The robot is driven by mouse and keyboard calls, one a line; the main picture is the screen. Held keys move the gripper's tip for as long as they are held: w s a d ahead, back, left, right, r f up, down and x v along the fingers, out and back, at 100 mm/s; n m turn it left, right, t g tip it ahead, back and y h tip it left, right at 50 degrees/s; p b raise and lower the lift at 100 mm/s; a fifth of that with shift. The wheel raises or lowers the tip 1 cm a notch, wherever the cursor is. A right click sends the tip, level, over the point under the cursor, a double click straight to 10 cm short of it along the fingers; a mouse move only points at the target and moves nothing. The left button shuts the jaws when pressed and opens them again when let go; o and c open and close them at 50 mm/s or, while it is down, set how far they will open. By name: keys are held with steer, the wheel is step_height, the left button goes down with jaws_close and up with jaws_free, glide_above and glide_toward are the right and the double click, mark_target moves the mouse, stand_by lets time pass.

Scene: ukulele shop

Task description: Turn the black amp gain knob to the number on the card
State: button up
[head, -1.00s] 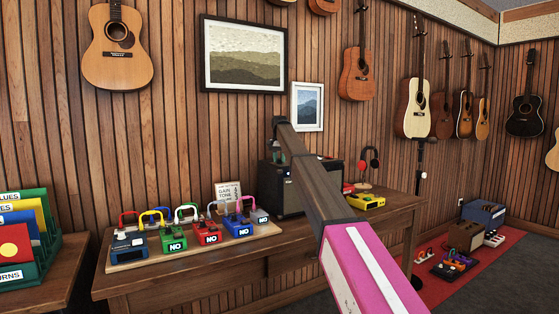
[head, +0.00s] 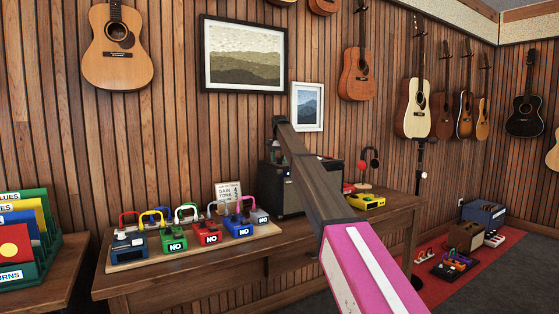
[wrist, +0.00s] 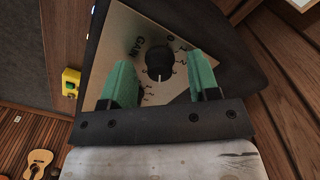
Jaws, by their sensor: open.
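The black amp (head: 318,172) stands on the wooden table in the head view, partly behind my arm. In the wrist view the round black gain knob (wrist: 158,60) sits on a pale metal plate (wrist: 128,38) marked GAIN. Small numbers ring the knob, and its white pointer line faces the lower side of the picture. My gripper (wrist: 160,66) is open, with one teal finger on each side of the knob and visible gaps between. Its tips are hidden behind my arm in the head view. The card (head: 228,191) leans behind the pedals and shows GAIN and TONE; its numbers are too small to read surely.
A board (head: 120,265) with several coloured pedals lies left of the amp. A yellow pedal (head: 368,201) and headphones on a stand (head: 364,170) are to its right. A colourful file rack (head: 50,252) stands at far left. The table front (head: 240,275) is clear.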

step_height(320, 180, up, 11)
steer(key=shift+f, duration=0.15)
stand_by(0.4)
